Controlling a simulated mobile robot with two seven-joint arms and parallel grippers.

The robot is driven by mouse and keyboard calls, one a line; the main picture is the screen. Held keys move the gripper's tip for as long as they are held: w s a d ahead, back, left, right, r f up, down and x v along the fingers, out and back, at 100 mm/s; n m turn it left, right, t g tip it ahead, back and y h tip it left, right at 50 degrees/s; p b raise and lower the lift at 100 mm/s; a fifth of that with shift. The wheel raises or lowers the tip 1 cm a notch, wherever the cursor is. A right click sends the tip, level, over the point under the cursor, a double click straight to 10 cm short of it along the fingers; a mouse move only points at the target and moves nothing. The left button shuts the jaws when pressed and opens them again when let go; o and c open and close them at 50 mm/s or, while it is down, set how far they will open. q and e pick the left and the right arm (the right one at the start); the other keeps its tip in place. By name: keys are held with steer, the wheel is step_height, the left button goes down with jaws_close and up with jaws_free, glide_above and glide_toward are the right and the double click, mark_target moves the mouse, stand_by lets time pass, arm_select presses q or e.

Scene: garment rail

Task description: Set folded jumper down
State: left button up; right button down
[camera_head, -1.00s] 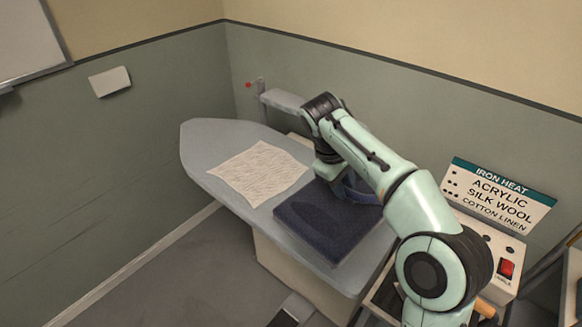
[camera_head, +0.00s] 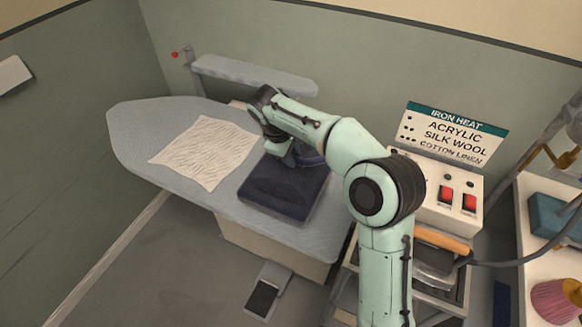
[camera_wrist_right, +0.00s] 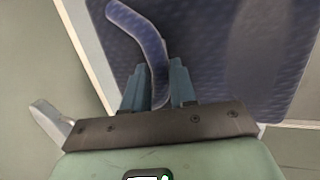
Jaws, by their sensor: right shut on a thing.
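The folded jumper (camera_head: 280,195) is a dark navy square lying flat on the grey ironing board (camera_head: 140,125), near its right end. My right gripper (camera_head: 292,160) is over the jumper's far edge; its fingertips are largely hidden in the head view. In the wrist view the teal fingers (camera_wrist_right: 160,85) are shut on a raised blue strip of the jumper (camera_wrist_right: 245,70). The rest of the jumper spreads out beyond the fingers. My left gripper is not in view.
A cream striped cloth (camera_head: 205,150) lies left of the jumper. A narrow sleeve board (camera_head: 255,75) stands behind. An iron-heat sign (camera_head: 455,130), a control box with red switches (camera_head: 455,190) and an iron with an orange handle (camera_head: 440,240) are at right.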

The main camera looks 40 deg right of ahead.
mark_target(280, 172)
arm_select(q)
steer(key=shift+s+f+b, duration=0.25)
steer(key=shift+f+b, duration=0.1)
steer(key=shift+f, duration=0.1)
arm_select(e)
steer(key=shift+f, duration=2.1)
steer(key=shift+w+f, duration=0.1)
steer(key=shift+f, duration=0.1)
steer(key=c, duration=0.9)
jaws_free()
steer(key=shift+r, duration=0.1)
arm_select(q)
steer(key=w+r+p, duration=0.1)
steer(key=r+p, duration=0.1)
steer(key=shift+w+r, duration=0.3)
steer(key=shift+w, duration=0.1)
arm_select(e)
steer(key=v, duration=1.2)
